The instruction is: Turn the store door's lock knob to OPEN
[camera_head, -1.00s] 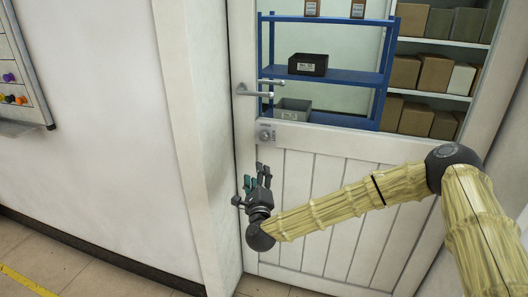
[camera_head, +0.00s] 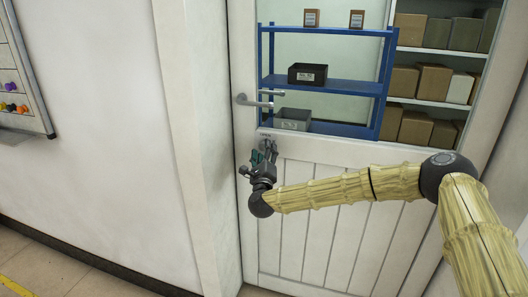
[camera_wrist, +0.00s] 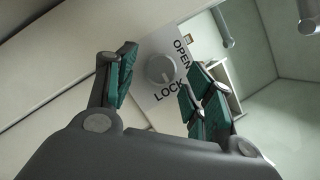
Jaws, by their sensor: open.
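The lock knob (camera_wrist: 160,69) is a round grey dial on a light plate (camera_wrist: 145,97) marked OPEN and LOCK. It shows between my fingers in the wrist view, with OPEN at its upper right and LOCK below it. I cannot tell which word it points to. My gripper (camera_head: 262,154) is open and empty, just in front of the plate on the white store door (camera_head: 300,146). In the head view my fingers largely cover the knob. I cannot tell whether they touch it.
A lever handle (camera_head: 256,100) sticks out from the door above the lock. The door frame (camera_head: 190,150) stands close on the left. Behind the door's window are a blue shelf (camera_head: 345,83) with bins and a white shelf (camera_head: 432,103) with boxes.

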